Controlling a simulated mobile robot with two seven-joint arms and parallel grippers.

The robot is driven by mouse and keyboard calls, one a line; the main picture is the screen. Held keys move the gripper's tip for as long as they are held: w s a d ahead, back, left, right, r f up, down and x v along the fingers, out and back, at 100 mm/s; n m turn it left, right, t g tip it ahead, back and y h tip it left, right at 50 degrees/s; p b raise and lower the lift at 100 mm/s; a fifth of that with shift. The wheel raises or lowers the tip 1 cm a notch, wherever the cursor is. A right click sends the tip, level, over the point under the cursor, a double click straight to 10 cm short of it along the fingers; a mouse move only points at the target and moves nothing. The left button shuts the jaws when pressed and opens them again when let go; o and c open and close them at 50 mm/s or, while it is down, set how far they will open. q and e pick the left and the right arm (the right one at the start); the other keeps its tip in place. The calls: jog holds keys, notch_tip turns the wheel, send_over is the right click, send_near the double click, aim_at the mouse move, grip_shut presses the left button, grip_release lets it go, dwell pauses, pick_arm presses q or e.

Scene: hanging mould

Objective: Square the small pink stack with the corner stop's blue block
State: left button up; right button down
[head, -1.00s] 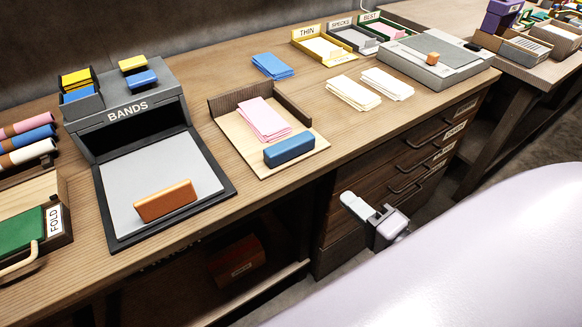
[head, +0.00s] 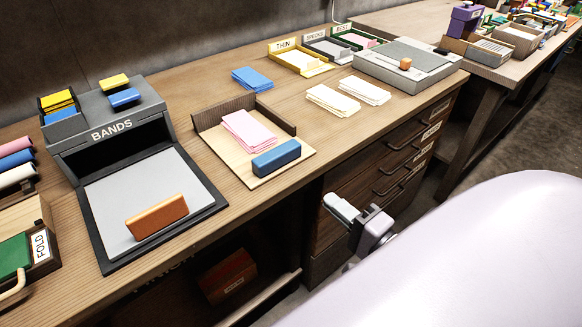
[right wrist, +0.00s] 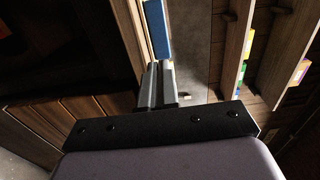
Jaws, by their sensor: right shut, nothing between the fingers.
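The small pink stack (head: 248,132) lies on the pale board of the corner stop (head: 238,160), by its dark raised walls at the back. Its sheets are slightly fanned. The blue block (head: 276,157) rests on the same board at the front right, close to the stack's front end. My right gripper (head: 336,205) is shut and empty, in front of the bench and below its top, apart from the block. In the right wrist view its fingers (right wrist: 157,85) point toward the bench, with the blue block (right wrist: 157,32) beyond them. My left gripper is out of view.
The BANDS stand (head: 115,130) with an orange block (head: 156,216) is to the left. A blue stack (head: 252,79), two cream stacks (head: 332,100) and a grey pad with an orange knob (head: 406,63) are behind and right. Drawers with handles (head: 395,165) are beside my right gripper.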

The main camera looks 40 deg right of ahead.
aim_at(282, 161)
jog(key=w, duration=0.9)
jog(key=w+a, duration=0.1)
jog(key=w, duration=0.3)
jog(key=shift+w, duration=0.2)
